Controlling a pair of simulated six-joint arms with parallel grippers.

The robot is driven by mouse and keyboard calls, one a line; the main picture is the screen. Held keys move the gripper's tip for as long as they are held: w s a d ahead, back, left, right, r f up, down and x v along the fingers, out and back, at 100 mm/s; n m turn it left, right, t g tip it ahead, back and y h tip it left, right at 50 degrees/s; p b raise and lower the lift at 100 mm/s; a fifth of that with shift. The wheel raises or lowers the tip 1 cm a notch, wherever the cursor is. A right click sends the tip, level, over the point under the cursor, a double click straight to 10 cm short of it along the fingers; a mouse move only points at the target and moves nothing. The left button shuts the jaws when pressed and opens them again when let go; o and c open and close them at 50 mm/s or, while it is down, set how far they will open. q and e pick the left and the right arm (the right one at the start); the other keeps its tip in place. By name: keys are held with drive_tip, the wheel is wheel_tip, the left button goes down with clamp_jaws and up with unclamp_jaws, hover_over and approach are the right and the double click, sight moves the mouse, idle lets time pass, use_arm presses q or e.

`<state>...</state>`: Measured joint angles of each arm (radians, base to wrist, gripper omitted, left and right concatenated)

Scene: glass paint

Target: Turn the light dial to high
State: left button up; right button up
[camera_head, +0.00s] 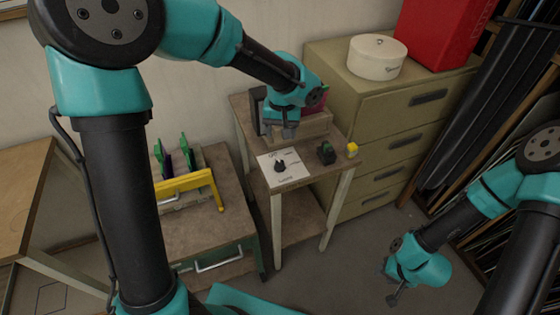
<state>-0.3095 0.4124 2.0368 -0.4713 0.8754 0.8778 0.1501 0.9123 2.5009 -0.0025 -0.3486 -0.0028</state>
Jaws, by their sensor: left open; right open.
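The light dial (280,167) is a small black knob on a white labelled plate (266,161) on the small wooden table. The lettering on the plate is too small to read. My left gripper (288,132) hangs just behind and above the dial, apart from it, pointing down, and looks empty. My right gripper (393,298) is at the lower right over the floor, well away from the table, open and empty.
A yellow-framed rack (185,184) stands on the left cabinet. Drawers (400,120) stand at the back right.

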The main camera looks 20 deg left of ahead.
sight(280, 162)
use_arm(q)
wheel_tip(280, 162, down, 13)
drive_tip(key=shift+a+f, duration=0.15)
idle(0.4)
drive_tip(key=c, duration=0.9)
